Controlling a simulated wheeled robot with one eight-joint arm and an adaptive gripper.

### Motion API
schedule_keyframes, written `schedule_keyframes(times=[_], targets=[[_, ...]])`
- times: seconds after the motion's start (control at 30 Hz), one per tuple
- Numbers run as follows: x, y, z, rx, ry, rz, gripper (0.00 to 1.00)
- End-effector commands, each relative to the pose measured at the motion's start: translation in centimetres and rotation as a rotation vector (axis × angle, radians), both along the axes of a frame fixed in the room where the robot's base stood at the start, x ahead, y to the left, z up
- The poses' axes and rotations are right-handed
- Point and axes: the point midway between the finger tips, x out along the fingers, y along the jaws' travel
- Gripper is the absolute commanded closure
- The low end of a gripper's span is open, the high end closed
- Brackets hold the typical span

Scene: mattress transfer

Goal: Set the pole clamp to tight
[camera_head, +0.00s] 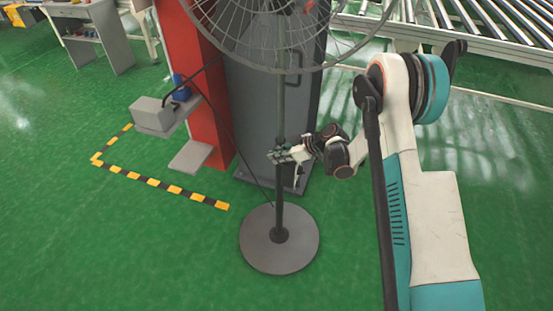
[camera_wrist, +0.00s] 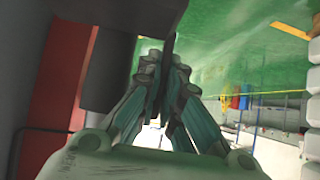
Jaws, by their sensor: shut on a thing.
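The fan's pole (camera_head: 281,110) rises upright from a round grey base (camera_head: 262,250) on the floor. My gripper (camera_head: 277,155) is at mid-height on this pole, reaching in from the right. In the wrist view, my gripper (camera_wrist: 168,68) has its fingers closed together around a thin dark piece (camera_wrist: 171,42), which I take to be part of the pole clamp. A thick dark cylinder (camera_wrist: 110,68) stands just left of the fingers. In the head view the clamp is mostly hidden by the fingers, and its setting cannot be read.
The wire fan cage (camera_head: 270,35) hangs above my gripper. A dark grey cabinet (camera_head: 255,115) and a red column (camera_head: 185,60) stand close behind the pole. A grey shelf with a box (camera_head: 152,114) is at left. Green floor (camera_head: 110,250) is open in front.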

Motion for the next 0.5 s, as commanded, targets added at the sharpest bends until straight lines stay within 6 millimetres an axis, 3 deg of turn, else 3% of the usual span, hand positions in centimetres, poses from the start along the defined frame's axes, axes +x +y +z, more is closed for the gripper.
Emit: schedule_keyframes(times=[0.5], targets=[[-0.13, -0.44, 0.3, -0.224, 0.081, 0.0, 1.0]])
